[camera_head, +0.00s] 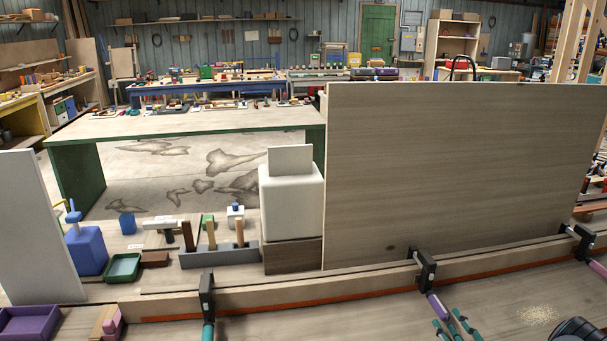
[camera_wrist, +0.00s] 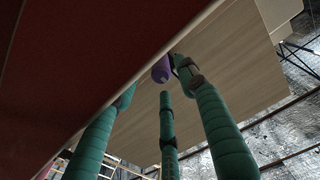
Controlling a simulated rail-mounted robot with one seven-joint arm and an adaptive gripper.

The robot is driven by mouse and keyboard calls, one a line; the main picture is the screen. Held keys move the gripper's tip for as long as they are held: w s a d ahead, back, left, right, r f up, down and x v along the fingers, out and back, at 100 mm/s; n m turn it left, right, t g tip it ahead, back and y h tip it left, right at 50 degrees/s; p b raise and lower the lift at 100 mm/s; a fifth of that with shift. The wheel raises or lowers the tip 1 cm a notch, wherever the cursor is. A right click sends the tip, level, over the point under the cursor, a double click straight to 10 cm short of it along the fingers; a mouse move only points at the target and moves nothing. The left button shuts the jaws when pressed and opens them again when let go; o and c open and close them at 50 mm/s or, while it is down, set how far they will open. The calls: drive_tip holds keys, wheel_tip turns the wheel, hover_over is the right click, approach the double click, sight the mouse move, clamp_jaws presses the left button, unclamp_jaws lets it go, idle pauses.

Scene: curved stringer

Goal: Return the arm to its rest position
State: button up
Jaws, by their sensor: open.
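My gripper (camera_head: 450,322) shows at the bottom right of the head view, with teal fingers spread just below the purple handle of the middle clamp (camera_head: 426,270). In the wrist view, my gripper (camera_wrist: 158,88) has its teal fingers apart. The end of the purple handle (camera_wrist: 162,69) shows beyond and near the fingertips. I see nothing held between the fingers. Whether any finger touches the handle is not clear. The rest of my arm is mostly out of view.
A tall wooden panel (camera_head: 460,170) stands behind the clamped strip (camera_head: 300,290). Other clamps sit at left (camera_head: 207,295) and right (camera_head: 579,240). A sawdust pile (camera_head: 538,314) lies on the bench at right. A dark red surface (camera_wrist: 70,70) fills the wrist view's upper left.

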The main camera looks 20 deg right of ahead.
drive_tip(key=x, duration=0.2)
drive_tip(key=shift+w, duration=0.3)
drive_tip(key=shift+d+f+n, duration=0.1)
drive_tip(key=shift+n, duration=0.5)
drive_tip(key=n, duration=0.4)
drive_tip(key=shift+s, duration=0.15)
drive_tip(key=n, duration=0.2)
drive_tip(key=shift+n, duration=0.3)
drive_tip(key=n, duration=0.5)
drive_tip(key=shift+d+b, duration=0.1)
drive_tip(key=shift+b, duration=0.25)
drive_tip(key=n, duration=0.5)
drive_tip(key=shift+r, duration=0.2)
drive_tip(key=n, duration=0.5)
drive_tip(key=shift+n, duration=0.3)
drive_tip(key=shift+r, duration=0.15)
